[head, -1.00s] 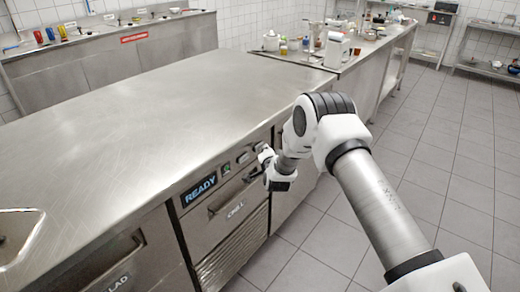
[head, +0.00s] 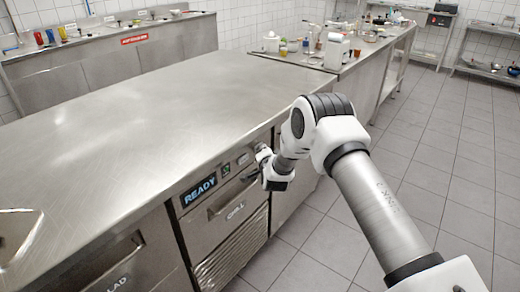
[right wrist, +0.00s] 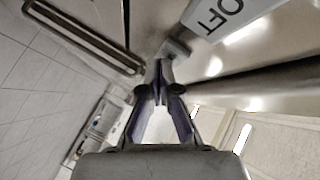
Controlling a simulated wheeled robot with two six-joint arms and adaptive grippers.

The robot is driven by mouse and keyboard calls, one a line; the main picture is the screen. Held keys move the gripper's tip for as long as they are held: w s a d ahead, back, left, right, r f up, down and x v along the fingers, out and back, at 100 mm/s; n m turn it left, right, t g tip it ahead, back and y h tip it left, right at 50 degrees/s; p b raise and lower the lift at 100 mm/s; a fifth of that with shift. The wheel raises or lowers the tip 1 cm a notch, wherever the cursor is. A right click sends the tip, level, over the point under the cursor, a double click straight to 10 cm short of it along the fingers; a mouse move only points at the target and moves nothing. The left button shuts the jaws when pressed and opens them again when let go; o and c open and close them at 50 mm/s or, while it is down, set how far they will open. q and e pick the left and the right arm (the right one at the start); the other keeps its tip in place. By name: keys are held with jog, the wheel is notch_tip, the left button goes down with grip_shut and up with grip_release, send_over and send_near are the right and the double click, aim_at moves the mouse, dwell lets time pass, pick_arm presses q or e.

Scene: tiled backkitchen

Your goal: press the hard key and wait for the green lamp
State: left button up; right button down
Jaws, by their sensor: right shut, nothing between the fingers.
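The control panel is on the front of the steel counter (head: 150,100), with a display (head: 199,191) reading READY. A small dark square with a green mark (head: 226,169) sits right of the display; whether it is the lamp is too small to tell. A pale label or key (head: 243,158) is further right. My right gripper (head: 262,158) is close to the panel's right end. In the right wrist view its fingers (right wrist: 160,80) are shut and empty, tips close to a small grey block (right wrist: 175,49); contact is unclear. My left gripper is out of view.
A drawer marked CHILL (head: 236,210) with a bar handle lies below the panel. A sink (head: 18,235) is at the counter's left. A cluttered side table (head: 345,70) stands behind. The tiled floor to the right is clear.

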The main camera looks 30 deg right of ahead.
jog(key=shift+w+a, duration=0.1)
dwell(0.5)
jog(key=shift+s+d, duration=0.2)
jog(key=shift+s, duration=0.25)
jog(key=shift+s+d, duration=0.2)
jog(key=shift+s, duration=0.25)
jog(key=s, duration=0.1)
jog(key=s+d+p, duration=0.1)
jog(key=s, duration=0.1)
jog(key=s+d+p, duration=0.1)
jog(key=shift+s, duration=0.3)
dwell(0.4)
